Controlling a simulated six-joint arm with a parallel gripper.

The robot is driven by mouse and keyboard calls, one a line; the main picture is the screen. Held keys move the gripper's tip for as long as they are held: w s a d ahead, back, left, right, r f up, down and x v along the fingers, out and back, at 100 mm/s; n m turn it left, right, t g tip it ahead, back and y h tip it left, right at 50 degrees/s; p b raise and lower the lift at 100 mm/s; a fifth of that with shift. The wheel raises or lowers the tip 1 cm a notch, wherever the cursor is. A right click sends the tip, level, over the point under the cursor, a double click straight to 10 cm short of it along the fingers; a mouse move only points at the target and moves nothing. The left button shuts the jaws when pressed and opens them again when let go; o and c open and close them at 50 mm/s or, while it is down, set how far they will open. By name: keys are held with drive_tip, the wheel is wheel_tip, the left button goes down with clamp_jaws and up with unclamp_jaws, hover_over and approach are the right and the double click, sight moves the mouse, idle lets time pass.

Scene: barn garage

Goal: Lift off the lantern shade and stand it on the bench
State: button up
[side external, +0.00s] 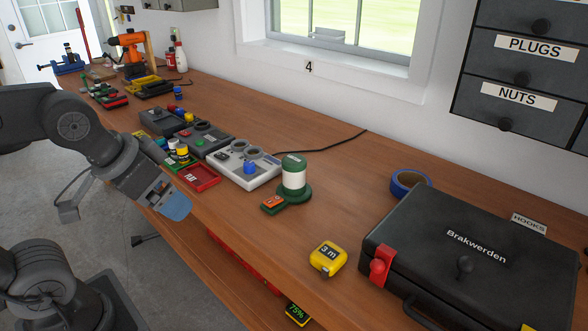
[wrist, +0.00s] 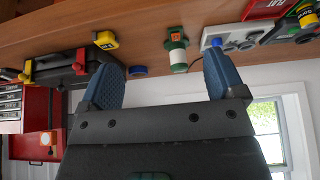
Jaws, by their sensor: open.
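The lantern stands upright on the wooden bench (side external: 335,215) in the side view. Its white shade (side external: 293,179) with a green top sits on a round green base (side external: 296,193). An orange-marked green tab (side external: 272,204) sticks out at the base's front left. The shade also shows upside down in the wrist view (wrist: 178,56), between my fingers in the picture but farther off. My gripper (side external: 176,207) is at the bench's front edge, left of the lantern and apart from it. Its blue fingers are spread wide and empty in the wrist view (wrist: 160,66).
A grey panel with a blue knob (side external: 249,168) stands close left of the lantern. A yellow tape measure (side external: 328,257) lies in front, right. A blue tape roll (side external: 408,182) and a black case (side external: 470,255) are to the right. Bench right of the lantern is clear.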

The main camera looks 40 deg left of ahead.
drive_tip(key=shift+o, duration=0.3)
drive_tip(key=w+r+n+g, duration=0.1)
drive_tip(key=w+r+n, duration=0.25)
drive_tip(key=w, duration=0.35)
drive_tip(key=n+g+y, duration=0.3)
drive_tip(key=n+y, duration=0.1)
drive_tip(key=n, duration=0.6)
hover_over(296, 160)
drive_tip(key=s+d, duration=0.2)
drive_tip(key=d, duration=0.2)
wheel_tip(296, 160, down, 3)
drive_tip(key=x, duration=1.3)
drive_tip(key=shift+w+a+f, duration=0.2)
drive_tip(key=shift+c, duration=0.2)
drive_tip(key=shift+r, duration=0.1)
drive_tip(key=c, duration=1)
